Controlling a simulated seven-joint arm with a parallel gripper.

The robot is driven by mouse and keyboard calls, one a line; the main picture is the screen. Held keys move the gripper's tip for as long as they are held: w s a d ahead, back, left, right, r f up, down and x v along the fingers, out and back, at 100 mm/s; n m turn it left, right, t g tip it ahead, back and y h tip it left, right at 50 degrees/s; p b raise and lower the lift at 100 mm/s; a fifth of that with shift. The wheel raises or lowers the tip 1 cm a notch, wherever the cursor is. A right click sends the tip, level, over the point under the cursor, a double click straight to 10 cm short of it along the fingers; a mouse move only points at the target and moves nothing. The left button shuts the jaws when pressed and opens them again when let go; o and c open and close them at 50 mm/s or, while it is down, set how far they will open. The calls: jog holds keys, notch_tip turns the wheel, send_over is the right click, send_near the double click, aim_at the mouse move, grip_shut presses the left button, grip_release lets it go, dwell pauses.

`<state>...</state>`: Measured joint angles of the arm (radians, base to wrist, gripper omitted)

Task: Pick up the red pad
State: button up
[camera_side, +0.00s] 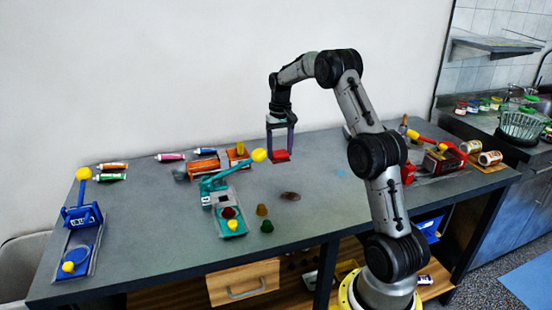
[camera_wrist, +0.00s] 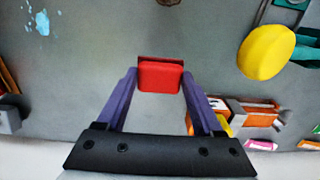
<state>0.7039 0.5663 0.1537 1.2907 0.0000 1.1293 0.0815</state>
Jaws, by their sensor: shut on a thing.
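The red pad (camera_side: 280,155) is a small red block with rounded edges, at the back middle of the grey table in the side view. My gripper (camera_side: 280,152) points down with its two purple fingers on either side of it. In the wrist view the red pad (camera_wrist: 160,76) sits between the fingertips of my gripper (camera_wrist: 160,78), which is shut on it. A darker red-brown edge shows along the pad's far side. The pad is at or close to the table surface; I cannot tell whether it touches.
A teal press (camera_side: 222,190) with a yellow knob (camera_side: 259,155) stands left of my gripper. Orange boxes (camera_side: 204,165) and tubes lie behind it. A blue press (camera_side: 82,215) is far left. A dark brown patch (camera_side: 290,196) lies in front. The table's middle is mostly clear.

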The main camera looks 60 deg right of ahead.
jog(key=s+a+r, duration=0.5)
jog(key=s+a, duration=0.1)
jog(key=s, duration=0.2)
jog(key=shift+a+r, duration=0.4)
